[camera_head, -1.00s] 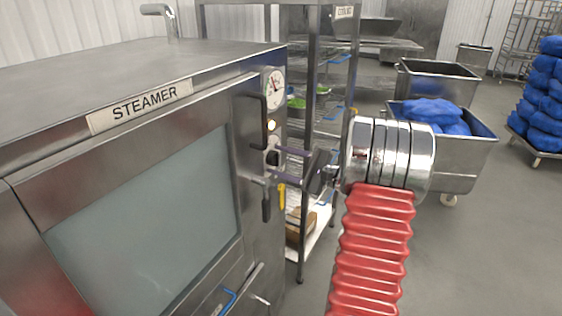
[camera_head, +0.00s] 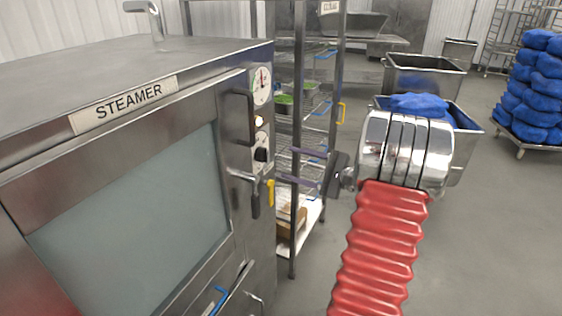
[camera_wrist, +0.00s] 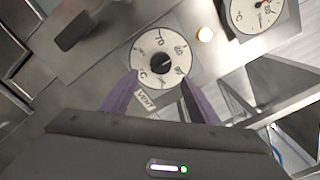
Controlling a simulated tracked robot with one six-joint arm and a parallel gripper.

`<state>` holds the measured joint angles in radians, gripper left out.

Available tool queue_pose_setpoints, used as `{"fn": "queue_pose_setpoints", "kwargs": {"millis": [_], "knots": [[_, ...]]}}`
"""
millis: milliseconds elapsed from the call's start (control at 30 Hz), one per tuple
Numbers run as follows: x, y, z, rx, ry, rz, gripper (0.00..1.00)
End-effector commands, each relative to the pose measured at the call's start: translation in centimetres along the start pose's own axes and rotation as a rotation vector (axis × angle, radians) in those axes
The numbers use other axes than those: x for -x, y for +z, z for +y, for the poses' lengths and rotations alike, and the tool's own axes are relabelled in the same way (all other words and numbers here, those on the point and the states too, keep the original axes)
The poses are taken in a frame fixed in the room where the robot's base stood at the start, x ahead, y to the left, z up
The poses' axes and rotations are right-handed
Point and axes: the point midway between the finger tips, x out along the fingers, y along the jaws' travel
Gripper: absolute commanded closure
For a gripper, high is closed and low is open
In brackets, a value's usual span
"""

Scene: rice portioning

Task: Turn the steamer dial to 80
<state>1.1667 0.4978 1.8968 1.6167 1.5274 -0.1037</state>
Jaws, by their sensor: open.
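The steamer (camera_head: 130,200) stands at the left, with its name plate on the front. Its dial (camera_head: 261,140) is on the right front panel, below a lit lamp. In the wrist view the dial (camera_wrist: 143,50) is a white disc with 70 and 80 legible near its top and a black knob (camera_wrist: 160,58) in the middle. I cannot read the knob's pointer exactly. My gripper (camera_head: 283,163) is open and empty, its purple fingers directed at the dial. In the wrist view the fingertips (camera_wrist: 159,78) straddle the dial's lower part, apart from the knob.
A round gauge (camera_head: 262,86) sits above the lamp. A wire rack (camera_head: 296,230) stands just right of the steamer. Metal bins (camera_head: 425,75) and stacked blue bags (camera_head: 540,90) are farther right, with open floor around.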

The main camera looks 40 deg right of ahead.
Motion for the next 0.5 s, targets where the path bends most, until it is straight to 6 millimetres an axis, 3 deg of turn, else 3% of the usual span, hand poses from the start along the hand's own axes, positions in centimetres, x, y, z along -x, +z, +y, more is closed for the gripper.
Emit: {"fn": "queue_pose_setpoints", "kwargs": {"millis": [200, 500], "knots": [[3.6, -0.1, 0.0, 0.000, -0.001, 0.003, 0.45], [5.1, -0.1, 0.0, 0.000, 0.001, 0.001, 0.45]]}}
